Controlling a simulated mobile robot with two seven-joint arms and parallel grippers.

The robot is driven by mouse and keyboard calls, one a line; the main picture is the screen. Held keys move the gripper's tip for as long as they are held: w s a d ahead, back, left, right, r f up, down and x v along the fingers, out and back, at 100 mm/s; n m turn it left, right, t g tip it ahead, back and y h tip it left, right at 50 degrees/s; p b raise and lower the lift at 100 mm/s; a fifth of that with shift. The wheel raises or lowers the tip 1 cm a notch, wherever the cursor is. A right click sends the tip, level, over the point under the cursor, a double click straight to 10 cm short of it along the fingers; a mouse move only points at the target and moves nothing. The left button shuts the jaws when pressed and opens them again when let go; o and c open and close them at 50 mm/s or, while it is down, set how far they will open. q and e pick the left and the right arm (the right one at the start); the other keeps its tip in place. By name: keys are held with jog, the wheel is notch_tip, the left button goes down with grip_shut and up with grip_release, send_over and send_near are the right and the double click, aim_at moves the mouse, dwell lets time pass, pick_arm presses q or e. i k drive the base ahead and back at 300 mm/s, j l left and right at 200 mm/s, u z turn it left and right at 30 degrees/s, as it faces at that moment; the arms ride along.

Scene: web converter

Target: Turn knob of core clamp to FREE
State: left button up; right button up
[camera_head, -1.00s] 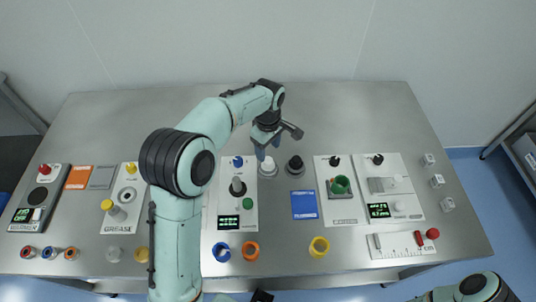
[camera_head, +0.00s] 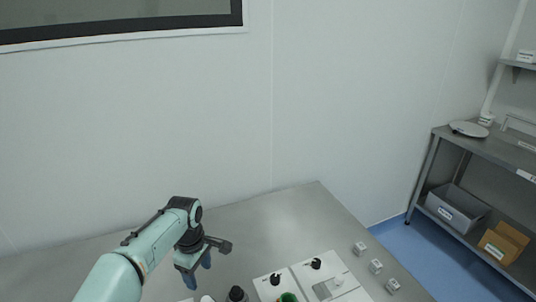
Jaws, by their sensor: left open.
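Two pale panels lie at the bottom of the head view, with labels too small or cut off to read, so I cannot tell which is the core clamp. The left panel (camera_head: 262,287) has a small black knob (camera_head: 275,280) and a green round part (camera_head: 288,298), cut by the lower edge. The right panel (camera_head: 335,272) has another black knob (camera_head: 316,264) and a grey inset. My left gripper (camera_head: 198,268) is open and empty over the table, left of both panels and apart from their knobs. My right gripper is out of view.
A dark round piece (camera_head: 236,294) stands between my left gripper and the left panel. Three small white blocks (camera_head: 376,266) sit along the table's right side. The steel table (camera_head: 265,225) is bare behind the panels, up to the wall. A shelf rack (camera_head: 480,150) stands at far right.

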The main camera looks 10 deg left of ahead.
aim_at(275, 277)
jog(key=k, duration=1.5)
